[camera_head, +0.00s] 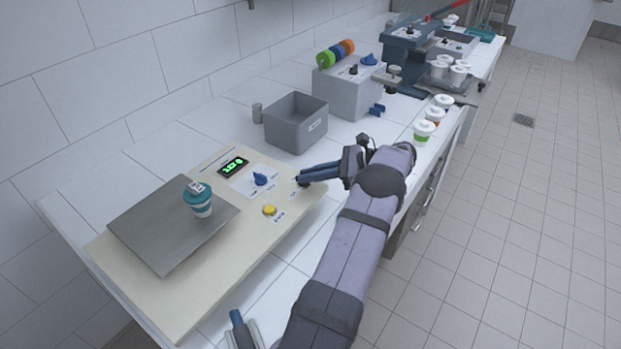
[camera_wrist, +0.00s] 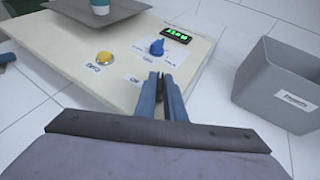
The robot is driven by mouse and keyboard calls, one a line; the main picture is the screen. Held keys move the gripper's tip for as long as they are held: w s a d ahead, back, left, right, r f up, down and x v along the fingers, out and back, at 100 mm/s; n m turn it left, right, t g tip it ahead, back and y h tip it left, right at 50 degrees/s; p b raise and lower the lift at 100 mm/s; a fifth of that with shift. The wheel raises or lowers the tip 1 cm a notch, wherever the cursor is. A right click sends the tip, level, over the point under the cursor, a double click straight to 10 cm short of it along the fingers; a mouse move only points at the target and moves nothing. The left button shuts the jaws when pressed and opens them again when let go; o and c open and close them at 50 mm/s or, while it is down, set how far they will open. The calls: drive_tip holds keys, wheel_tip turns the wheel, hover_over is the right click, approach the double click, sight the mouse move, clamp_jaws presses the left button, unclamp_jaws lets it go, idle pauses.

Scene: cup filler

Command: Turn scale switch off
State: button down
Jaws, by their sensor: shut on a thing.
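The scale (camera_head: 190,290) is a cream panel with a metal weighing plate (camera_head: 150,235) at its left. Its display (camera_head: 233,166) is lit with green digits, and it also shows lit in the wrist view (camera_wrist: 176,33). A blue knob (camera_head: 260,179) and a yellow button (camera_head: 269,210) sit on the panel. My gripper (camera_head: 301,181) reaches the panel's right end with its fingers close together. In the wrist view the fingertips (camera_wrist: 162,80) are shut around the small dark scale switch, which they mostly hide. The switch's position cannot be made out.
A cup with a teal lid (camera_head: 198,200) stands on the weighing plate. A grey box with coloured discs (camera_head: 350,90) and several lidded cups (camera_head: 424,131) stand farther along the counter.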

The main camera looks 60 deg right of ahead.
drive_tip(key=shift+w+n+y, duration=0.1)
drive_tip(key=shift+n+y, duration=0.2)
drive_tip(key=shift+y, duration=0.1)
idle(0.3)
drive_tip(key=c, duration=1.8)
unclamp_jaws()
drive_tip(key=shift+c, duration=0.2)
drive_tip(key=shift+d+b, duration=0.15)
drive_tip(key=shift+b, duration=0.15)
drive_tip(key=shift+s+d+r, duration=0.2)
drive_tip(key=shift+s+d, duration=0.1)
drive_tip(key=shift+s, duration=0.3)
drive_tip(key=shift+b+v, duration=0.85)
drive_tip(key=shift+v, duration=2.05)
drive_tip(key=shift+r, duration=0.2)
